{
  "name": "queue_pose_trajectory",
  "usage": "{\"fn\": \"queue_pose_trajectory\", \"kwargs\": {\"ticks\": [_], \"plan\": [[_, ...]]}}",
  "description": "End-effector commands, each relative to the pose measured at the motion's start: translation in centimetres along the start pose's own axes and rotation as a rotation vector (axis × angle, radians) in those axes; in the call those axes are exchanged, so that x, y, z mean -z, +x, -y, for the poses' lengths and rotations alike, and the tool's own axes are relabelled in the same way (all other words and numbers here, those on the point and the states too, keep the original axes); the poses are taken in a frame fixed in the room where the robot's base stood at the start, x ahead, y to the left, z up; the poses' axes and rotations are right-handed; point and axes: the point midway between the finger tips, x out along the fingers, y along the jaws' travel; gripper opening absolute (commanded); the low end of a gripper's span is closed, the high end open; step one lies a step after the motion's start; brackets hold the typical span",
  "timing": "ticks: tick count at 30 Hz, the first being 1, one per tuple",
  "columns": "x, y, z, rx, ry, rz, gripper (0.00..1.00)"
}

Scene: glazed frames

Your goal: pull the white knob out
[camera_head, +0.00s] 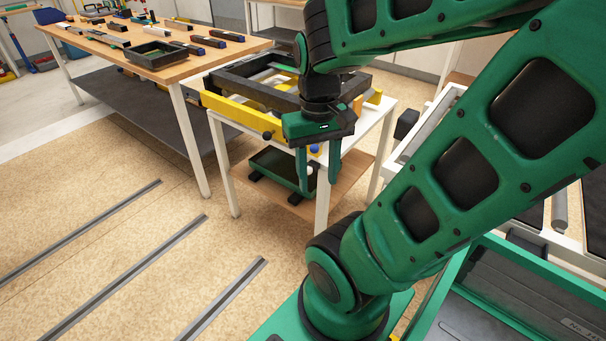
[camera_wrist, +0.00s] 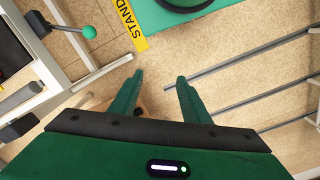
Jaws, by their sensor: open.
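A small white round thing, which looks like the white knob (camera_head: 310,170), shows between the fingers of my gripper in the head view, close to the left finger. The gripper may hide part of it. My gripper (camera_head: 318,184) is open, fingers pointing down, in front of a small white table with a yellow-fronted frame. I cannot tell how far the knob is behind the fingers. In the wrist view my open gripper (camera_wrist: 160,76) has only floor between its fingertips, and no white knob can be made out.
A blue knob (camera_head: 314,148) shows between the fingers, and a black knob (camera_head: 267,135) is to the left. The yellow-fronted frame (camera_head: 235,113) lies on the white table. A green knob (camera_wrist: 89,32) shows in the wrist view. Floor rails (camera_head: 150,270) lie left.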

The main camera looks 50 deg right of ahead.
Motion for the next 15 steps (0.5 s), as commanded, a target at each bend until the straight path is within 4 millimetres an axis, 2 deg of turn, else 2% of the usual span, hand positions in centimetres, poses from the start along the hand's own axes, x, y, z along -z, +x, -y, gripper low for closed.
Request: {"fn": "queue_pose_trajectory", "kwargs": {"ticks": [15], "plan": [[7.3,7.4,0.9,-0.256,-0.418,0.246,0.43]]}}
